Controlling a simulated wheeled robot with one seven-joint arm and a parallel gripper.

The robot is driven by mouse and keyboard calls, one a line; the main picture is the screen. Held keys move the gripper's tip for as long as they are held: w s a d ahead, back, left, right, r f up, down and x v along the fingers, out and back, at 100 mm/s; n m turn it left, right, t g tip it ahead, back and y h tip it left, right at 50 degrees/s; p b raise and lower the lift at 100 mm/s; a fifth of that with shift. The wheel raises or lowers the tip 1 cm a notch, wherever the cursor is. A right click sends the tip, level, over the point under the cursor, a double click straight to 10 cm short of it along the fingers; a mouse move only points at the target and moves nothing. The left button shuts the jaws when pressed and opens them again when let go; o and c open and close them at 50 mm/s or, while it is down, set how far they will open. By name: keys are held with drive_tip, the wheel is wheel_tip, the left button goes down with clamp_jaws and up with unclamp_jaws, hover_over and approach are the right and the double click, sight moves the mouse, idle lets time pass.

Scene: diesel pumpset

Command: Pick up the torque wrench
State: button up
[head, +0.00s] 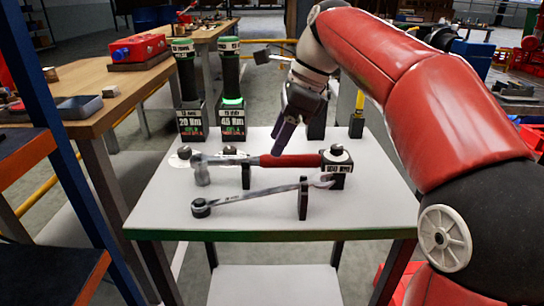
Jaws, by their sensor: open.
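The torque wrench, with a red handle (291,160) and a steel shaft, lies across the white table, raised on small black supports. Its head end is at the left, by a small grey socket. My gripper (286,138) points down just above and behind the red handle. It is open, and I see a dark finger in front of the wrench's far side. I cannot tell the exact gap to the handle. Nothing shows between the fingers.
A grey ratchet-like wrench (262,193) lies in front, close to the red handle, on an upright black support (303,198). Two green-and-black towers (187,90) stand at the back left. The table's front is clear.

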sight(266, 163)
drive_tip(key=b+x, duration=0.1)
drive_tip(key=x, duration=0.6)
drive_tip(key=shift+f, duration=0.1)
clamp_jaws()
